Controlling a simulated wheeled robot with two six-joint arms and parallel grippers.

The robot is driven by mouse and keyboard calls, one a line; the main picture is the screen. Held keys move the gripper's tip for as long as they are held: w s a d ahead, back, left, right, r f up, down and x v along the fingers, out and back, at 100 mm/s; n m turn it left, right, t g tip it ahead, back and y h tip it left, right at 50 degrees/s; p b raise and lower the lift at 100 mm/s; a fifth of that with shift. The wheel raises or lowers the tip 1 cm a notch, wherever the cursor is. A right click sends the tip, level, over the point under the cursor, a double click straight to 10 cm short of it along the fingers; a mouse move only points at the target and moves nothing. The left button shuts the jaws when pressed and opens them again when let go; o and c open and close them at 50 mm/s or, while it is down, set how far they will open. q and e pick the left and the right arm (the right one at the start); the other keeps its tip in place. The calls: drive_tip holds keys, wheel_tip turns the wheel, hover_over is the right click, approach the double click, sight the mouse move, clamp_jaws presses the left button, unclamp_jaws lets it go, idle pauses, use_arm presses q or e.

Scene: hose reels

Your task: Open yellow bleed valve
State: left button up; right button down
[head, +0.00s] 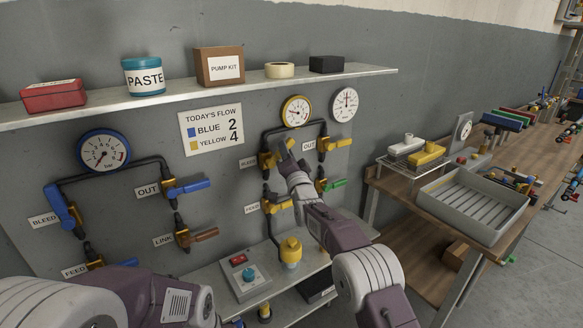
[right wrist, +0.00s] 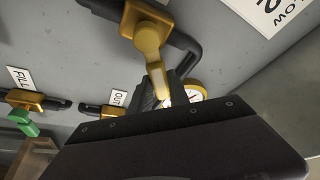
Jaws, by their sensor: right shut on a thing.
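The yellow bleed valve (head: 265,160) sits on the upper left of the yellow-gauge pipe loop, beside its partly covered BLEED label (head: 248,162). In the right wrist view its brass body is at the top, and its yellow handle (right wrist: 154,72) runs down into my jaws. My right gripper (head: 284,148) is shut on this handle; it also shows in the right wrist view (right wrist: 164,95). The dark gripper body hides the handle's end. My left arm shows at the bottom left, but its gripper is out of view.
The yellow-rimmed gauge (head: 297,111) is just above my right gripper. An OUT valve (head: 326,145) and a green-handled valve (head: 331,185) are close to its right. A shelf (head: 200,95) runs above. A table with a grey tray (head: 473,205) stands at right.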

use_arm(q)
drive_tip(key=shift+f+b, duration=1.4)
drive_tip(key=shift+f, duration=0.4)
use_arm(e)
drive_tip(key=shift+s+a+r+n+g+y, duration=0.25)
drive_tip(key=shift+s+a+r+n+y, duration=0.3)
drive_tip(key=shift+n+y, duration=1.25)
drive_tip(key=shift+s+a+r+n+g+y, duration=0.4)
drive_tip(key=shift+a+n, duration=0.3)
drive_tip(key=shift+n, duration=2.3)
drive_tip(key=shift+s+a+r+n+g+y, duration=0.15)
drive_tip(key=shift+s+a+r+n+y, duration=0.3)
drive_tip(key=shift+n+y, duration=1.35)
drive_tip(key=shift+a+f+n+h, duration=0.15)
drive_tip(key=shift+a+n+h, duration=0.1)
drive_tip(key=shift+n+h, duration=0.45)
drive_tip(key=c, duration=1.2)
unclamp_jaws()
drive_tip(key=shift+c, duration=0.2)
drive_tip(key=shift+f, duration=0.1)
